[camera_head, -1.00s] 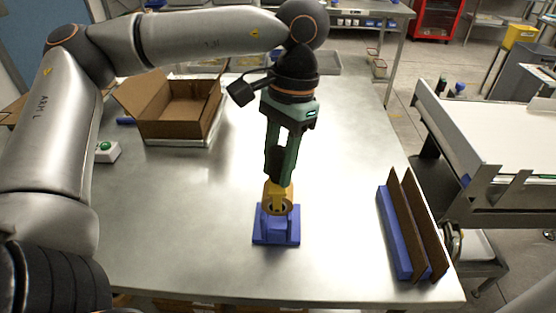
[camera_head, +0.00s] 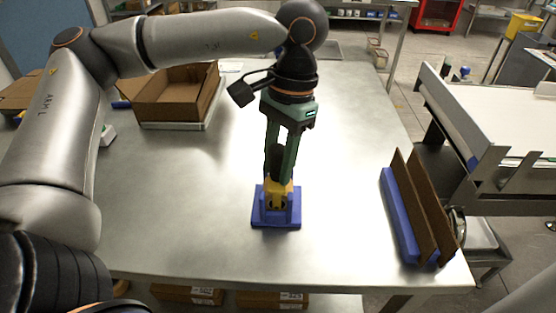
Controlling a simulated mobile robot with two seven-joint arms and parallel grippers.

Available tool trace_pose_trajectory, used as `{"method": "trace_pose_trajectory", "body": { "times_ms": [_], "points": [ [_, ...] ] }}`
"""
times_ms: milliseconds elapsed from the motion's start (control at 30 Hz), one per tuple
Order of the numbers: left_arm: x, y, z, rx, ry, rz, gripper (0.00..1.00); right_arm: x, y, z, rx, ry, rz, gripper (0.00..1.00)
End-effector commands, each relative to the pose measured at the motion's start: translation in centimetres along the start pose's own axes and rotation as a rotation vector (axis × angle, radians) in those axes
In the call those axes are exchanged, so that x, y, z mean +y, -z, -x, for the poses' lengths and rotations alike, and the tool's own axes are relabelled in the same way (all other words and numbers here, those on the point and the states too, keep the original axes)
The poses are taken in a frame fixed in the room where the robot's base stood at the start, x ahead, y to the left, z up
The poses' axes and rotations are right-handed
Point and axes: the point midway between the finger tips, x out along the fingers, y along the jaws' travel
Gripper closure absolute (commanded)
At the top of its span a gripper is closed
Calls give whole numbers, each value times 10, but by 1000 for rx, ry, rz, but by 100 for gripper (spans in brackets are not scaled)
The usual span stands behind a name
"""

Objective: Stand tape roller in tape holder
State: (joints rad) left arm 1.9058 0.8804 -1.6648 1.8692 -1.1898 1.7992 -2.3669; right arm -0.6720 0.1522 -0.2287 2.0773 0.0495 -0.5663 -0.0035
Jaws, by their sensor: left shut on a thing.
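The tape roller (camera_head: 278,196) is a yellow tool with a dark handle, held upright by my left gripper (camera_head: 279,165), which points straight down and is shut on it. The blue tape holder (camera_head: 262,221) stands on the metal table. The roller's lower end is down at the holder, behind its front part; I cannot tell whether it rests on the bottom. The fingers partly cover the handle. My right gripper is not in view.
An open cardboard box (camera_head: 175,97) stands at the back left. A blue rack (camera_head: 399,219) with brown cardboard sheets (camera_head: 428,213) stands at the right edge. A white conveyor belt (camera_head: 500,115) lies beyond it. The table (camera_head: 190,220) around the holder is clear.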

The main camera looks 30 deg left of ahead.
Motion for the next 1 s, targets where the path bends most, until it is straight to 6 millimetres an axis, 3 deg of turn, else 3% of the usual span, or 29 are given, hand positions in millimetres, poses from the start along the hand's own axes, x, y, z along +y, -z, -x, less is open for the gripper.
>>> {"method": "trace_pose_trajectory", "body": {
  "times_ms": [33,67,333,667,767,1000],
  "points": [
    [0,0,0,1,0,0,100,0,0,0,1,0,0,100],
    [0,0,0,1,0,0,61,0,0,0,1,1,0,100],
    [0,0,0,0,0,0,31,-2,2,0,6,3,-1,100],
    [0,0,4,0,0,0,29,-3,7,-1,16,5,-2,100],
    [1,0,16,2,-1,0,29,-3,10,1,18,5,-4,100],
    [1,0,67,2,-2,0,29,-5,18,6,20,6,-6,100]
  ]
}}
